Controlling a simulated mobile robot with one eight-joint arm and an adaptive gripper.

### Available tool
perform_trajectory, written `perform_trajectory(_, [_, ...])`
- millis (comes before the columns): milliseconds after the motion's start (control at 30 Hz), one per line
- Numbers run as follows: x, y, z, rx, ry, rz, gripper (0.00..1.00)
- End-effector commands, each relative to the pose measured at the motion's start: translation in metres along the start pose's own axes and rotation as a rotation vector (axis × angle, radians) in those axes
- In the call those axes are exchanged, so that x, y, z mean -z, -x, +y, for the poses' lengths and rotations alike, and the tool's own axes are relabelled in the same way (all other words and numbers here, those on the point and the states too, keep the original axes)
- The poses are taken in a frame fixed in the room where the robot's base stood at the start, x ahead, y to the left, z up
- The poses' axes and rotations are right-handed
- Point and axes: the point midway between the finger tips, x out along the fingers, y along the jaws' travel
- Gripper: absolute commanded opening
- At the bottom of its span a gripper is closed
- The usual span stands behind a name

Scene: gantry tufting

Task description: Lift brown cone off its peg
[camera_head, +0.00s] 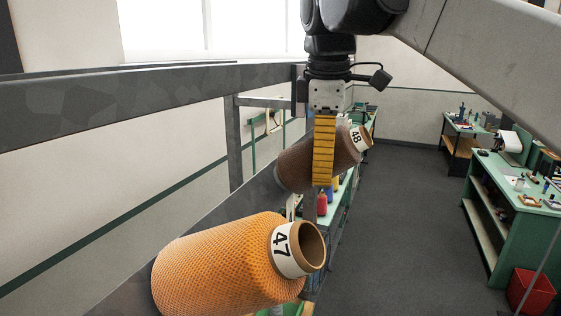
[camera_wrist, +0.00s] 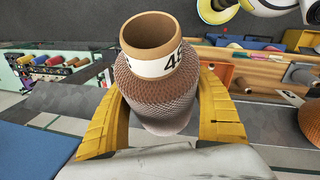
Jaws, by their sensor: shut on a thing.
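The brown cone (camera_head: 296,166) has a white band marked 48 and a tan tube end. It lies tilted, its tube end up and to the right in the head view. My gripper (camera_head: 323,182) comes from above, with one yellow finger seen across the cone's front. In the wrist view the brown cone (camera_wrist: 155,98) sits between the two curved yellow fingers, which close on its sides. The cone's wide lower end is partly hidden by my gripper's palm in the wrist view. Its peg is hidden, so I cannot tell how far the cone is on it.
An orange cone (camera_head: 222,268) marked 47 is nearer on the grey slanted beam. A grey rail (camera_head: 130,95) crosses the upper left. A green workbench (camera_head: 510,200) and a red bin (camera_head: 530,288) stand at the right. The floor (camera_head: 395,230) between is clear.

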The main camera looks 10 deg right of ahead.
Motion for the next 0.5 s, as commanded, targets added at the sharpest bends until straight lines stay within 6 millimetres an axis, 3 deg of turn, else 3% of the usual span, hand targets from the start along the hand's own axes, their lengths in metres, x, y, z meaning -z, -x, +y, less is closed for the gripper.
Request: perform_trajectory(500, [-0.026,0.021,-0.002,0.0,0.0,0.0,0.31])
